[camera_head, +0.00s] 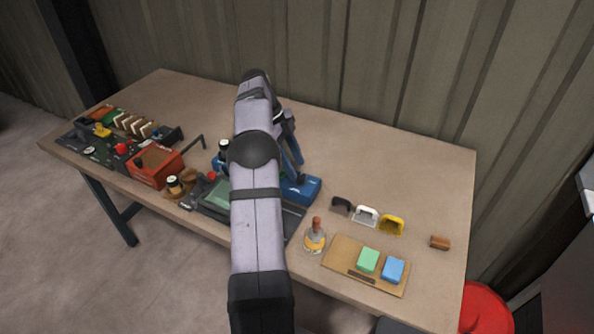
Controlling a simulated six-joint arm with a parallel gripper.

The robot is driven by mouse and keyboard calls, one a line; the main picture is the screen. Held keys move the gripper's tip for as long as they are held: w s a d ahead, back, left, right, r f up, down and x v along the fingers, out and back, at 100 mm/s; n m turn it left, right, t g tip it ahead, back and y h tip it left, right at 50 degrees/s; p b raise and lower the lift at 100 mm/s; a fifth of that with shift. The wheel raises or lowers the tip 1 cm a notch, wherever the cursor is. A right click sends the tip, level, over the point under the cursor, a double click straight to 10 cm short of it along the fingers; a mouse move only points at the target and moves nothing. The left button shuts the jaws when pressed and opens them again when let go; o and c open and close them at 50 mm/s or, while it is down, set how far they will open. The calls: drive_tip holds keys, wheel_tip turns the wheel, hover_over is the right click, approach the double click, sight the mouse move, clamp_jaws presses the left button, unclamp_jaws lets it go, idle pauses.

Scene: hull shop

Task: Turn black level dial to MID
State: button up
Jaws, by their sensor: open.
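My arm runs up the middle of the view and hides part of the bench. My gripper (292,145) shows in part just right of the arm, open, above a blue box (303,190); its fingertips are hard to make out. A small dark knob-like shape sits on top of the blue box, just below the gripper; I cannot tell whether this is the black level dial or whether they touch. A dark panel (72,138) at the far left carries a round dial-like part (90,151). No marking such as MID is readable at this size.
A brush-like tool (315,237), a board (345,254) with green and blue blocks, several handles and a brown block (440,243) lie right. The bench's back right is clear.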

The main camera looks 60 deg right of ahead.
drive_tip(key=shift+v, duration=1.95)
